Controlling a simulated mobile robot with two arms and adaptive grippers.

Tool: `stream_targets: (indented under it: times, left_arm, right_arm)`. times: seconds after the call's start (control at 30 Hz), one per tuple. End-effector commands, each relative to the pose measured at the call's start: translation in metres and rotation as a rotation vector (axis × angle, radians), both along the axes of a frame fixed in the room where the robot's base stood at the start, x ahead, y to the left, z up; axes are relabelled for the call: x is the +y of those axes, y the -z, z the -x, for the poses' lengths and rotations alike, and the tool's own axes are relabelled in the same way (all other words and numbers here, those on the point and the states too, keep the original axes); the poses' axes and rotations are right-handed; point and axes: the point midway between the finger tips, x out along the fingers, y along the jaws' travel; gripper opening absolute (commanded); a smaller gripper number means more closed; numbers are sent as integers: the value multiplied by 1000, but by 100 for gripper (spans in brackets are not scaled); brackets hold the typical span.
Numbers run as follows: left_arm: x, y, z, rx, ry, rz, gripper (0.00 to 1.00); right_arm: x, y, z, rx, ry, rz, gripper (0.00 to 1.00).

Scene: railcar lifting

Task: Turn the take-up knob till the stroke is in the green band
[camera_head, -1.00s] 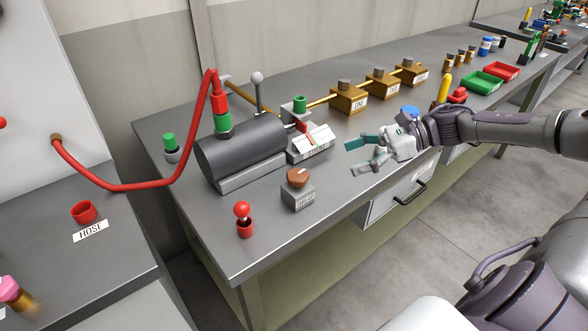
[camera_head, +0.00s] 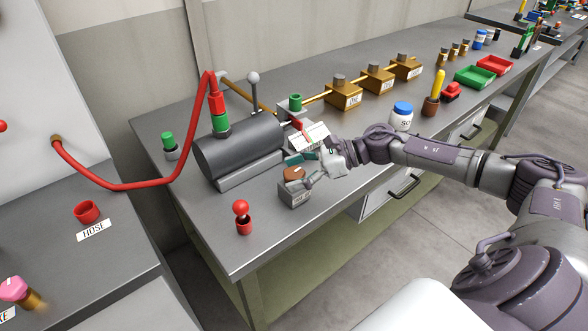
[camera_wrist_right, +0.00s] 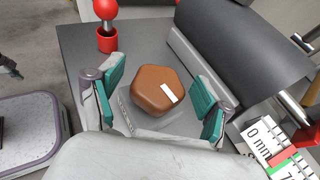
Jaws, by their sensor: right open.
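The take-up knob is a brown, rounded five-sided knob (camera_head: 292,174) with a white mark, on a small grey block (camera_head: 294,194) near the bench's front edge. My right gripper (camera_head: 301,170) is at the knob. In the right wrist view the knob (camera_wrist_right: 158,90) sits between the two teal fingers of the open gripper (camera_wrist_right: 155,95), with a gap on both sides. The stroke scale (camera_wrist_right: 272,140) shows at lower right there, with a green and a red band; its pointer cannot be made out. My left gripper is not in view.
A dark grey cylinder (camera_head: 240,150) with a red hose (camera_head: 185,165) lies behind the knob. A red ball-topped plug (camera_head: 243,215) stands left of it. A white jar (camera_head: 401,117) stands behind my right arm. Brown blocks (camera_head: 345,94) line the bench's back.

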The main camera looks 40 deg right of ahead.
Motion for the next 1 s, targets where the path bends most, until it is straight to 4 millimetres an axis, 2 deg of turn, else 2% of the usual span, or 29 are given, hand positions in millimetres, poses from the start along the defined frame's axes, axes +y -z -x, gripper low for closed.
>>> stream_targets:
  times: [0.27, 0.6, 1.0]
  left_arm:
    - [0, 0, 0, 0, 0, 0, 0]
    - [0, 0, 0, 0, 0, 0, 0]
    - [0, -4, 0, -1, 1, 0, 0]
  right_arm:
    - [1, 1, 0, 1, 0, 1, 76]
    - [1, 1, 0, 1, 0, 1, 19]
    - [1, 1, 1, 4, 78, 1, 18]
